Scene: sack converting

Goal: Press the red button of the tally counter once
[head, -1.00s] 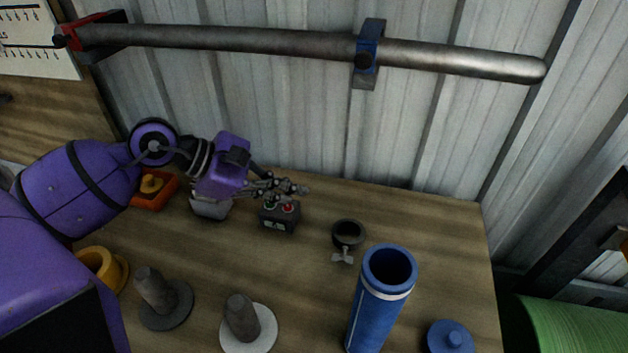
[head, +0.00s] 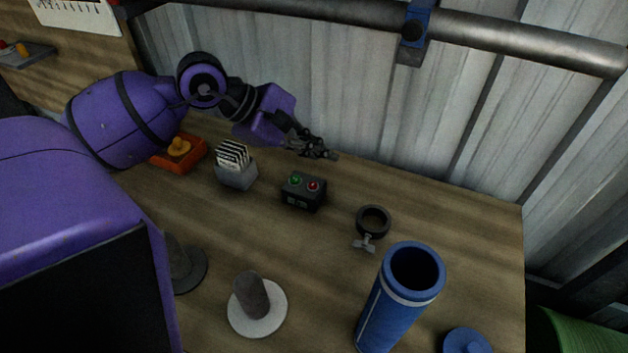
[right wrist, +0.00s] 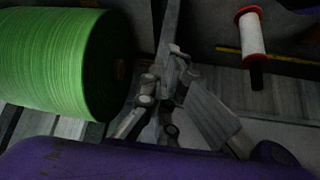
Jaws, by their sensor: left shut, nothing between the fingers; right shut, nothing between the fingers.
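The tally counter (head: 303,193) is a small black box on the wooden bench in the head view, with a green button (head: 296,179) at its left and a red button (head: 313,186) at its right. A small display shows on its front. My left gripper (head: 331,155) is shut and empty, behind and above the counter, apart from it. Both buttons are in plain view. My right gripper (right wrist: 165,115) shows only in the right wrist view, shut and empty, far from the counter.
A grey card holder (head: 236,178) and an orange tray (head: 190,160) stand left of the counter. A black ring clamp (head: 373,221), a blue cylinder (head: 375,325) and a post on a white base (head: 268,322) stand in front. A metal pipe (head: 520,40) runs along the wall. The right wrist view shows a green roll (right wrist: 60,60).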

